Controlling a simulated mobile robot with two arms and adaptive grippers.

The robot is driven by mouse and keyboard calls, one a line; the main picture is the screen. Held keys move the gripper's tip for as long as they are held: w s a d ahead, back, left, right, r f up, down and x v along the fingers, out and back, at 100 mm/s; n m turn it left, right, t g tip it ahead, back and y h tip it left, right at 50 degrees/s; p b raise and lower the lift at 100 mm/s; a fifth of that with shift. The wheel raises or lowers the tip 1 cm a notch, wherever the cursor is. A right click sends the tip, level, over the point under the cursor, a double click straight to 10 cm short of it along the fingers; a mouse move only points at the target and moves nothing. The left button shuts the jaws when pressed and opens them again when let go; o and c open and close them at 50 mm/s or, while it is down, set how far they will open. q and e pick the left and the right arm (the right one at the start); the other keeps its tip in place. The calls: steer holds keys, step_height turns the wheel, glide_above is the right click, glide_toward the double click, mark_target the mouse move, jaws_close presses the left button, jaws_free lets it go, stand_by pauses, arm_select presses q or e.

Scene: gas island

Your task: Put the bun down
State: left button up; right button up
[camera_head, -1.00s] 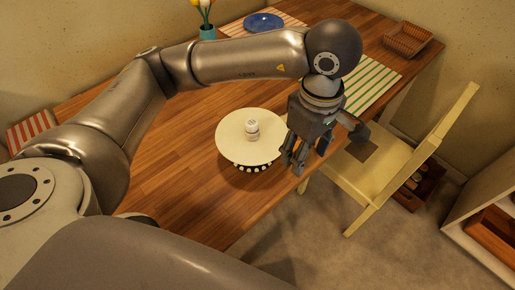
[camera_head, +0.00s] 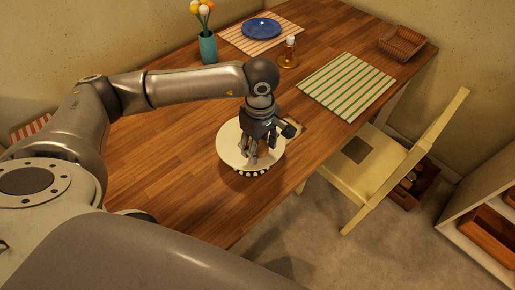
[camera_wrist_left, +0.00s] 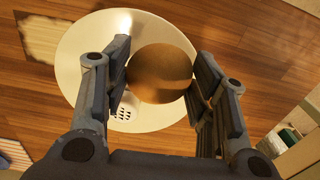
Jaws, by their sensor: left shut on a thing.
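My left gripper (camera_head: 262,160) is over the round cream stand (camera_head: 230,145) on the wooden table. In the left wrist view, its two fingers are on either side of the round brown bun (camera_wrist_left: 160,73) and shut on it. The cream stand (camera_wrist_left: 88,50) lies behind the bun there. In the head view the fingers hide the bun, and I cannot tell whether the bun touches the stand. A small white perforated top (camera_wrist_left: 124,108) shows beside the left finger, partly hidden. My right gripper is not in view.
The wooden table (camera_head: 170,150) is clear left of the stand. A green-striped mat (camera_head: 347,86), a wicker basket (camera_head: 405,43), a pepper mill (camera_head: 289,53), a blue plate (camera_head: 262,28) and a teal vase (camera_head: 207,47) stand farther back. A pale chair (camera_head: 375,175) is at the right edge.

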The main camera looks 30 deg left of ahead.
mark_target(258, 152)
arm_select(q)
steer(key=f, duration=0.1)
steer(key=f+p, duration=0.1)
steer(key=f, duration=0.1)
steer(key=shift+a+f+p, duration=0.1)
steer(key=shift+a+p, duration=0.15)
steer(key=shift+p, duration=0.1)
steer(key=shift+f, duration=0.15)
steer(key=shift+f, duration=0.1)
steer(key=shift+f+b, duration=0.15)
steer(key=shift+b, duration=0.25)
steer(key=o, duration=1)
steer(key=shift+o, duration=0.2)
